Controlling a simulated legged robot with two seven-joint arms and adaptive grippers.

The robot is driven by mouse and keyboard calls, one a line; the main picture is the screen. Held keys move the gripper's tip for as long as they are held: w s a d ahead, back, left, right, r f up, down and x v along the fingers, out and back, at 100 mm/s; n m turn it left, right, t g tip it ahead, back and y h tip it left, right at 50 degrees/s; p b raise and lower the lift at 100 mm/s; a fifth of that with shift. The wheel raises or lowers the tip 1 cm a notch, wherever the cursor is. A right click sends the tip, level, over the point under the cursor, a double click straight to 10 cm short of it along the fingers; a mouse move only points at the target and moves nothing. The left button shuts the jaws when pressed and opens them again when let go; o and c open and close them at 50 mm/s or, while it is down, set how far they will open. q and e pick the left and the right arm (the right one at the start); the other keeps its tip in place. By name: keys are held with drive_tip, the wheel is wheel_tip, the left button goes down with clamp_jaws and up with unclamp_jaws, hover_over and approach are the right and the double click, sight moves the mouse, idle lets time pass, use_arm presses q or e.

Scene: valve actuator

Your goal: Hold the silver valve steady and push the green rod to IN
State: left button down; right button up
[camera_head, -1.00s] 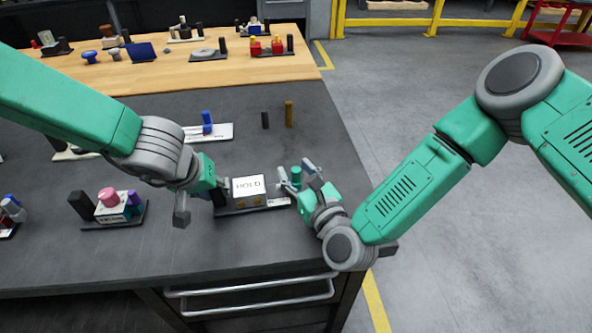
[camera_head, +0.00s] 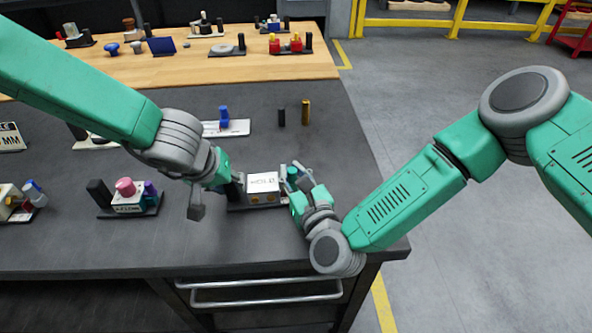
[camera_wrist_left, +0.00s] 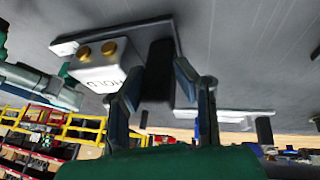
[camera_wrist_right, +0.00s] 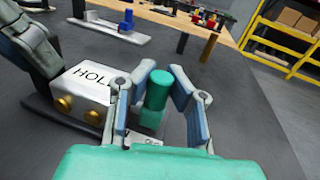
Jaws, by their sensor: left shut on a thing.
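The silver valve (camera_head: 263,188) is a box marked HOLD with brass knobs (camera_wrist_right: 64,104), on a dark base near the table's front edge. My left gripper (camera_head: 236,186) is at its left end. In the left wrist view its fingers (camera_wrist_left: 158,88) are shut on the black post (camera_wrist_left: 158,70) beside the box. The green rod (camera_wrist_right: 157,90) stands upright at the box's right end; it is small in the head view (camera_head: 292,174). My right gripper (camera_wrist_right: 160,80) has its fingers on either side of the rod, apparently apart from it. The IN marking cannot be read.
A pink-topped device (camera_head: 127,192) stands to the left on the table. A blue-handled piece on a white plate (camera_head: 224,126) and two upright pegs (camera_head: 305,112) are behind. Dark tabletop is clear in front of the valve. The table's right edge is close to my right arm.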

use_arm(q)
drive_tip(key=shift+s+f, duration=0.3)
drive_tip(key=shift+f, duration=0.05)
use_arm(e)
drive_tip(key=o, duration=0.6)
drive_tip(key=shift+s+a, duration=0.1)
drive_tip(key=shift+a, duration=0.1)
use_arm(q)
drive_tip(key=shift+a, duration=0.1)
use_arm(e)
drive_tip(key=v, duration=1.2)
